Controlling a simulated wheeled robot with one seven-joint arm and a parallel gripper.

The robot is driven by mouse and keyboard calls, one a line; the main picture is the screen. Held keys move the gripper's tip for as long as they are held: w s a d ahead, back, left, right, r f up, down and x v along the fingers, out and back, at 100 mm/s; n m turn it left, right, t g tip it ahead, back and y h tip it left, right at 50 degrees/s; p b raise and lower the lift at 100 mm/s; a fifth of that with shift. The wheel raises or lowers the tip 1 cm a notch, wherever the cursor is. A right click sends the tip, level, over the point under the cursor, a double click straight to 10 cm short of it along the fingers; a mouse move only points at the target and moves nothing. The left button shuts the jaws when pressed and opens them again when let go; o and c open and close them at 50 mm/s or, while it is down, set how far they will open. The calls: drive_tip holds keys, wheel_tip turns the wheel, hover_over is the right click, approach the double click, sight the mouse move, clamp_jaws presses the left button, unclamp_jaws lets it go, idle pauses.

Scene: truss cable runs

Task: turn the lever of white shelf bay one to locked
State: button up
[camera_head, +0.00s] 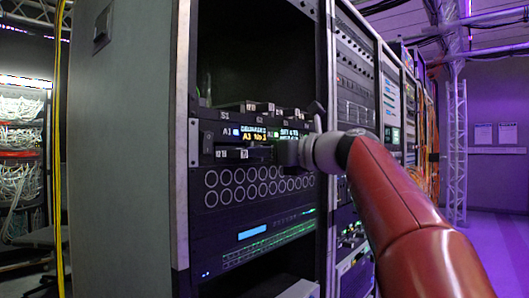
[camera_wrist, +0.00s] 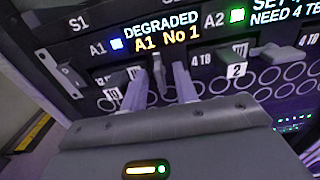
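The rack unit with bays appears in the head view (camera_head: 222,117) and fills the top of the wrist view. Its display (camera_wrist: 160,30) reads "DEGRADED" and "A1 No 1", beside an A1 label with a blue light. Below the display, a small lever-like piece (camera_wrist: 158,72) stands close to a small white bay label with a mark like 1. My gripper (camera_wrist: 161,80) is in front of this row, its two pale fingers apart on either side of that piece. Contact cannot be told. In the head view my arm hides the fingertips. No locked mark is readable.
A label 2 (camera_wrist: 236,70) and another dark lever-like piece (camera_wrist: 272,52) sit to the right. A switch (camera_wrist: 60,72) is at the left. A panel of round holes (camera_head: 250,184) lies below. The grey rack side (camera_head: 125,150) stands left; purple floor (camera_head: 495,235) is open at right.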

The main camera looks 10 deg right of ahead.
drive_tip(key=shift+c, duration=0.3)
clamp_jaws()
drive_tip(key=shift+n, duration=0.3)
drive_tip(key=n+b, duration=0.1)
drive_tip(key=n, duration=0.4)
drive_tip(key=n+b, duration=0.1)
drive_tip(key=n, duration=0.5)
drive_tip(key=n+b, duration=0.1)
drive_tip(key=n, duration=0.5)
drive_tip(key=shift+s+a+f, duration=0.1)
drive_tip(key=shift+a+f, duration=0.05)
drive_tip(key=shift+f, duration=0.1)
drive_tip(key=shift+n, duration=0.3)
